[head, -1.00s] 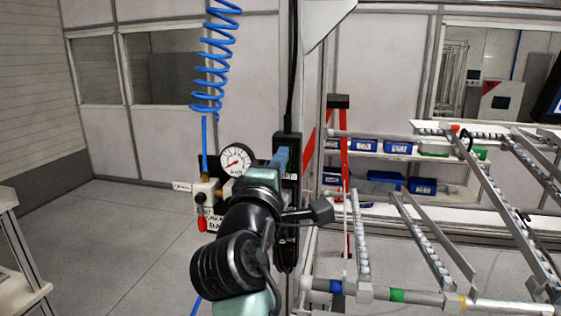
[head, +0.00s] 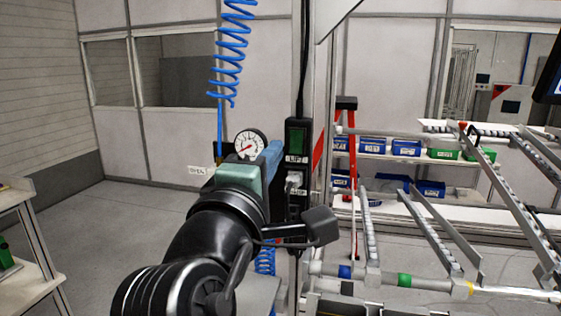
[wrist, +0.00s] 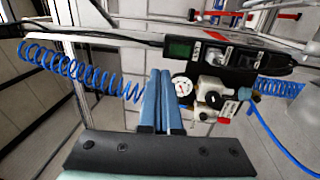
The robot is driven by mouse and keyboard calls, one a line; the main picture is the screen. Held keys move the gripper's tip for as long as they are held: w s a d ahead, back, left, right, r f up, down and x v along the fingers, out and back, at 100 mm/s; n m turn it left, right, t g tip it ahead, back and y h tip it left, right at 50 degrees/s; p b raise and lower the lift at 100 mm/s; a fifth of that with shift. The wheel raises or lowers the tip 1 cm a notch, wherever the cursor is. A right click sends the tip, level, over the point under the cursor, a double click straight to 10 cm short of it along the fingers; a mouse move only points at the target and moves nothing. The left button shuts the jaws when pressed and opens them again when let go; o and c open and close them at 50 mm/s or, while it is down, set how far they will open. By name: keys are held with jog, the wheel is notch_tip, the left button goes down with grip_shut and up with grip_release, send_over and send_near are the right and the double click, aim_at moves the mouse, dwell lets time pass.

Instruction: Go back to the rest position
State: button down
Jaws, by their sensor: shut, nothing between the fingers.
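My gripper (wrist: 165,103) shows in the wrist view as two blue fingers lying side by side, shut with nothing between them. In that view its fingertips point toward the pressure gauge (wrist: 182,87) and the black control strip (wrist: 230,52). In the head view my arm rises from the bottom edge, and the blue gripper (head: 272,155) is partly hidden behind my wrist. It is in front of the black strip (head: 296,165) with a green display, just right of the round gauge (head: 249,143). I cannot tell whether the fingers touch the strip.
A coiled blue hose (head: 230,50) hangs above the gauge. Roller rails (head: 435,235) fill the right side. Blue bins (head: 372,146) stand on a shelf behind them. A bench (head: 30,240) stands at the left edge. The floor (head: 130,215) between bench and arm is clear.

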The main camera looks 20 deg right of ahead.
jog(key=s+a+r+m+t+y+b, duration=0.2)
jog(key=s+a+r+m+t+y, duration=0.3)
jog(key=s+a, duration=0.1)
jog(key=s+a+r+m+t+y+b, duration=0.2)
jog(key=s+a+r+m+t+y, duration=0.3)
jog(key=s, duration=0.4)
jog(key=a+m+t, duration=0.1)
jog(key=a, duration=0.1)
jog(key=shift+a+y, duration=0.3)
jog(key=shift+y, duration=0.1)
